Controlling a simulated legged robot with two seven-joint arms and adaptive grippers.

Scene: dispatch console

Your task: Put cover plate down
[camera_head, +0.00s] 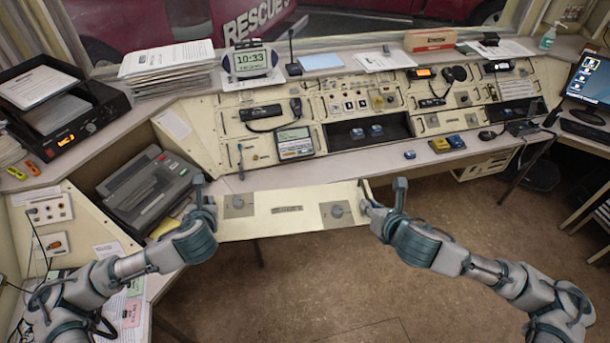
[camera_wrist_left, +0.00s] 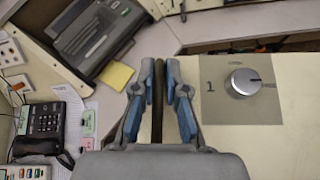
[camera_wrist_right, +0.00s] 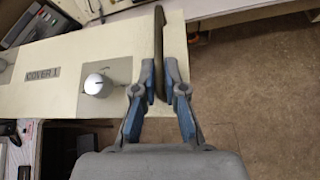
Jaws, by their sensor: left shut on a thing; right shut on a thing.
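The cover plate (camera_head: 288,222) is a long cream panel with a grey patch and a round knob near each end. It also shows in the left wrist view (camera_wrist_left: 290,110) and in the right wrist view (camera_wrist_right: 30,98), where its label reads "COVER 1". My left gripper (camera_head: 205,200) is shut on the plate's left end, at a dark upright edge piece. My right gripper (camera_head: 376,203) is shut on the matching piece at the right end. The plate is about level, in front of the console desk's front edge. Its underside is hidden.
A dark open bay (camera_head: 345,133) with two blue parts sits in the console face. A grey desk machine (camera_head: 150,185) stands left of the plate. Brown floor (camera_head: 330,270) is clear in front.

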